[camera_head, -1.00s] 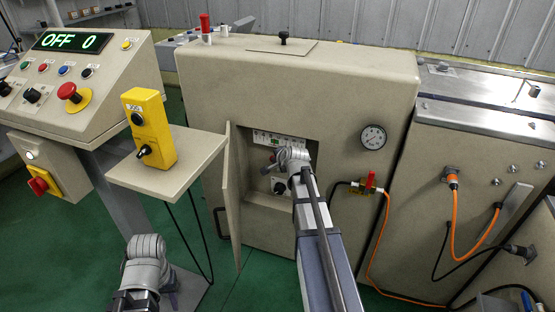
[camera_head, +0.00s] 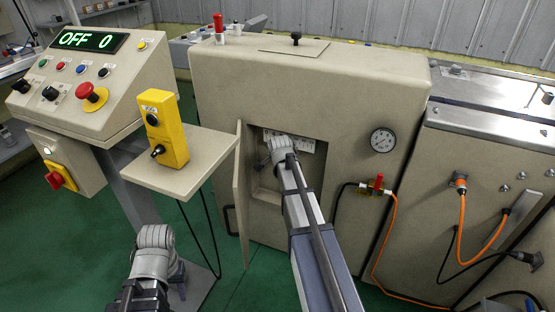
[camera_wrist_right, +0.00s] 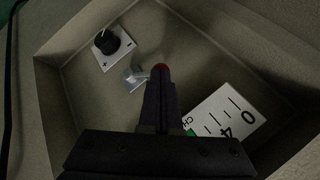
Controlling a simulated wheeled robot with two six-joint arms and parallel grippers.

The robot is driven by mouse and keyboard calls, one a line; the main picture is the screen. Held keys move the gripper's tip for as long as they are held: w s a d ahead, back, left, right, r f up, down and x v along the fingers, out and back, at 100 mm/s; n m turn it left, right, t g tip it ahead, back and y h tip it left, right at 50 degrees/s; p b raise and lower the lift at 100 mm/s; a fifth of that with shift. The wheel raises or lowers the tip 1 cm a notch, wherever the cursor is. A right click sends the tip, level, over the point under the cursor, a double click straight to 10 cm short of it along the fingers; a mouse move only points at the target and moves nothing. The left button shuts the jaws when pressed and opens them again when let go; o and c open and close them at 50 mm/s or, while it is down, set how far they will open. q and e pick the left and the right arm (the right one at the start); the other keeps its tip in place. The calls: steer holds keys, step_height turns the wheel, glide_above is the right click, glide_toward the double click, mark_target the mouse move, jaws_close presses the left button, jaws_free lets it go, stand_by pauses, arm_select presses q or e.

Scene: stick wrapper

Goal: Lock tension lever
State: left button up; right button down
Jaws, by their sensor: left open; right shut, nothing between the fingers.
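The tension lever (camera_wrist_right: 134,77), a small metal lever with a red tip, shows in the right wrist view inside the recess of the beige machine cabinet (camera_head: 310,88). My right gripper (camera_wrist_right: 160,72) is shut and empty. Its fingertips overlap the lever's red end in that view; I cannot tell whether they touch. In the head view my right arm reaches into the recess and hides the lever and fingertips. My left gripper (camera_head: 177,274) is open, low at the front left, away from the cabinet, and partly hidden by its own wrist.
A black dial (camera_wrist_right: 114,41) and a white scale plate (camera_wrist_right: 227,113) are in the recess. The open cabinet door (camera_head: 240,195) stands left of my right arm. A yellow switch box (camera_head: 163,130) sits on a shelf left of it. A gauge (camera_head: 383,140) is to the right.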

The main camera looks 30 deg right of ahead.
stand_by(0.5)
steer(key=shift+s+d+f, duration=0.2)
steer(key=shift+s+d, duration=0.3)
steer(key=shift+s, duration=0.1)
steer(key=shift+r, duration=0.1)
steer(key=p+v, duration=0.9)
steer(key=v, duration=0.4)
steer(key=shift+s+a, duration=0.2)
steer(key=shift+s, duration=0.3)
